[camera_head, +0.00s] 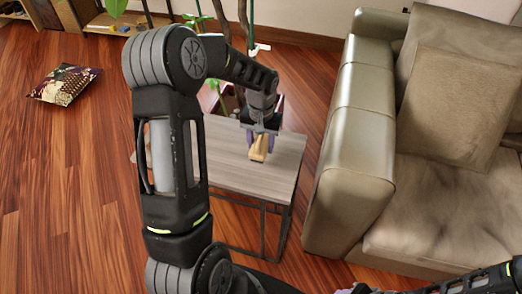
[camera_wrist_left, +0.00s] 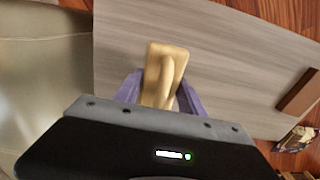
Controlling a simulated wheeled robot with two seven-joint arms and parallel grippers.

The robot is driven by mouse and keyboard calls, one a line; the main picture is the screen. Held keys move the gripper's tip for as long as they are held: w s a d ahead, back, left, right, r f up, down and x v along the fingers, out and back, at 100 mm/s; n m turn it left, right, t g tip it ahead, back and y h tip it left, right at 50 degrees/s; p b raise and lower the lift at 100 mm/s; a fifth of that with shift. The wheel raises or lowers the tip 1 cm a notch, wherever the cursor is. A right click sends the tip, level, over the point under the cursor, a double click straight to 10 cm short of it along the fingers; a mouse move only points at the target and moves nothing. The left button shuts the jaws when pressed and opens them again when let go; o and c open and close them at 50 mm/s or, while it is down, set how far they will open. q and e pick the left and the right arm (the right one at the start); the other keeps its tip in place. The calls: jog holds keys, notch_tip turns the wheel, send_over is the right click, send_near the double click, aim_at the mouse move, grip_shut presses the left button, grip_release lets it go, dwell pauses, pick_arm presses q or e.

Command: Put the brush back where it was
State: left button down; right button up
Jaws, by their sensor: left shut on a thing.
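The brush (camera_head: 259,147) shows a tan, wooden-looking body in the head view, over the right part of a small grey wood-topped side table (camera_head: 270,178). My left gripper (camera_head: 256,141) is shut on it from above. In the left wrist view the brush (camera_wrist_left: 166,66) stands out between the purple fingers of my left gripper (camera_wrist_left: 160,90), with the grey tabletop (camera_wrist_left: 225,50) behind it. I cannot tell whether the brush touches the tabletop. At the right end of the tabletop lies a flat brown thing (camera_wrist_left: 299,92).
A beige sofa (camera_head: 348,150) stands close to the right of the table. A patterned cushion (camera_head: 64,84) lies on the wood floor (camera_head: 60,170) at the left. Plants and a low wooden shelf (camera_head: 120,22) are at the back. The floor at the left is mostly clear.

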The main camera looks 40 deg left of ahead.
aim_at(261, 136)
pick_arm(q)
jog(key=shift+f, duration=0.1)
jog(key=shift+f, duration=1.75)
jog(key=shift+f, duration=0.2)
jog(key=c, duration=0.7)
grip_release()
jog(key=shift+r, duration=0.2)
notch_tip(261, 136, up, 12)
jog(key=shift+d, duration=0.1)
